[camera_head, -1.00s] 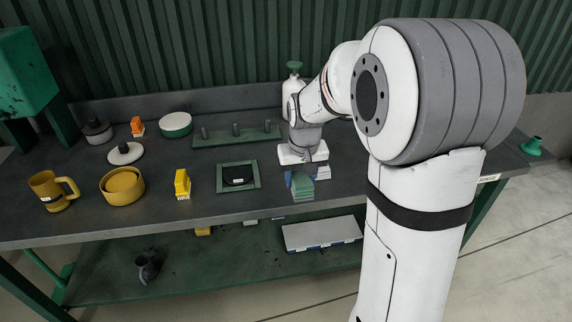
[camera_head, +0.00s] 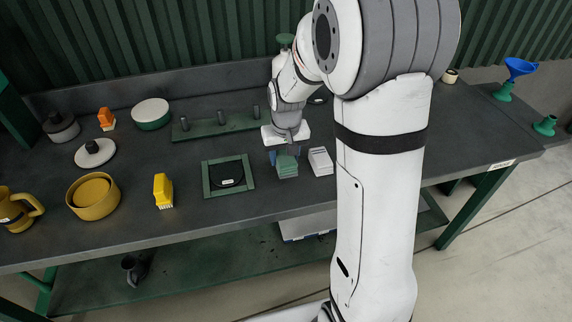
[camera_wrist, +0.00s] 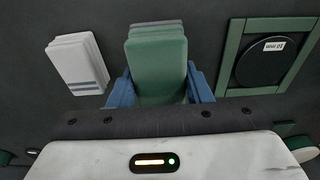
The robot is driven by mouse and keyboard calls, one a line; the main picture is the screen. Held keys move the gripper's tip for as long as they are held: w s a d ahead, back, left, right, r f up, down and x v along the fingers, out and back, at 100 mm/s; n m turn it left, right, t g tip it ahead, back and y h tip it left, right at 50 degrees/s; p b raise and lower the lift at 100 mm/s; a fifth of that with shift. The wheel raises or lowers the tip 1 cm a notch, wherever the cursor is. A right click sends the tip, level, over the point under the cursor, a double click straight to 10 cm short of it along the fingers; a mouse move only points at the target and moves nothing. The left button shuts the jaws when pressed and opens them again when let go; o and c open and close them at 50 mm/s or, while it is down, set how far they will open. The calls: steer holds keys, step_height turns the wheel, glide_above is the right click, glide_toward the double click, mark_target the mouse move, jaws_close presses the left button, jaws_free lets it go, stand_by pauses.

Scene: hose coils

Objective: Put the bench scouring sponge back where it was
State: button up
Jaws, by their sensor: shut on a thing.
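The scouring sponge (camera_head: 288,166) is a green block with a greyish layer. It is between the blue fingers of my gripper (camera_head: 285,160), over the front part of the bench (camera_head: 255,205). In the wrist view the green sponge (camera_wrist: 157,68) fills the space between the two blue fingertips (camera_wrist: 160,88), and my gripper is shut on it. I cannot tell whether the sponge touches the bench top.
A green square frame with a black disc (camera_head: 228,177) lies to the left. A yellow brush (camera_head: 163,190) and bowl (camera_head: 93,196) stand further left. A green pegged rack (camera_head: 218,124) is behind.

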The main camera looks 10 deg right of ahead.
steer(key=shift+s+f, duration=0.1)
steer(key=shift+f, duration=1.75)
steer(key=shift+f, duration=0.1)
steer(key=shift+f+b, duration=0.15)
steer(key=shift+b, duration=0.15)
steer(key=o, duration=0.9)
